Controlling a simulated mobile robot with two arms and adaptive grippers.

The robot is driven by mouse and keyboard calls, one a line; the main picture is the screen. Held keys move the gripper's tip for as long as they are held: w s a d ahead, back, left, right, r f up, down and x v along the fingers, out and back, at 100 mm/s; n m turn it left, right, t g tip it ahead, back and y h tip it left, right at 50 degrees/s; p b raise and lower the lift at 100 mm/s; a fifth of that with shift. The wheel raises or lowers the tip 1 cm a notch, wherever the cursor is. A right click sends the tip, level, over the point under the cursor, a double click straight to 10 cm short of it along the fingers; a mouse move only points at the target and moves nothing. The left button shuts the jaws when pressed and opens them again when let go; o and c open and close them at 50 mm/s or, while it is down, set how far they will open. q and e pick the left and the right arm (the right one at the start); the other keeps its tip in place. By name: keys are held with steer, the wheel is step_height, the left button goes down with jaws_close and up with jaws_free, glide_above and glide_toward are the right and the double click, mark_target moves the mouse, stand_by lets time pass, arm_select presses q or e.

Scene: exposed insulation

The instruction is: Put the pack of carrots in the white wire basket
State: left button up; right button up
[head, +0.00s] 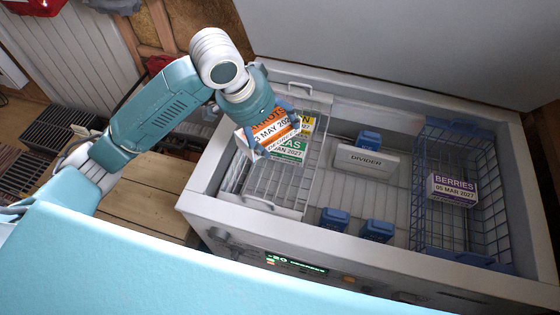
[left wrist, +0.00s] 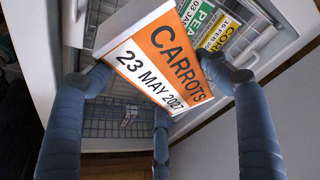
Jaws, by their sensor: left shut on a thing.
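The pack of carrots (head: 270,125), orange and white and dated 23 May 2027, is held tilted in my left gripper (head: 276,131). In the left wrist view the fingers are shut around the carrots pack (left wrist: 160,62). In the head view the pack appears over the white wire basket (head: 272,206), at the left end of the open chest freezer. A green-labelled peas pack (head: 289,151) and a yellow-labelled corn pack (head: 308,124) show beside and partly behind the carrots, within the basket's outline. The gap between the carrots and the basket cannot be judged. My right gripper is out of view.
A blue wire basket (head: 435,238) at the freezer's right holds a berries pack (head: 453,190). The freezer's front rim (head: 340,244) is raised. A wooden surface (head: 150,195) lies left.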

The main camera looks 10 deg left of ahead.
arm_select(q)
steer(key=f, duration=0.1)
steer(key=f+m, duration=0.1)
steer(key=f, duration=0.1)
steer(key=w+f+m, duration=0.1)
steer(key=f, duration=0.1)
steer(key=shift+d+h, duration=0.3)
glide_above(281, 184)
steer(key=s+a, duration=0.1)
step_height(281, 184, down, 15)
steer(key=shift+s+a+f, duration=0.1)
steer(key=shift+f, duration=2.3)
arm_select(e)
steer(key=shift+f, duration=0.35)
arm_select(q)
steer(key=shift+f+b, duration=0.1)
steer(key=shift+b, duration=0.2)
steer(key=o, duration=1.6)
steer(key=shift+s+f, duration=0.1)
steer(key=shift+c, duration=0.2)
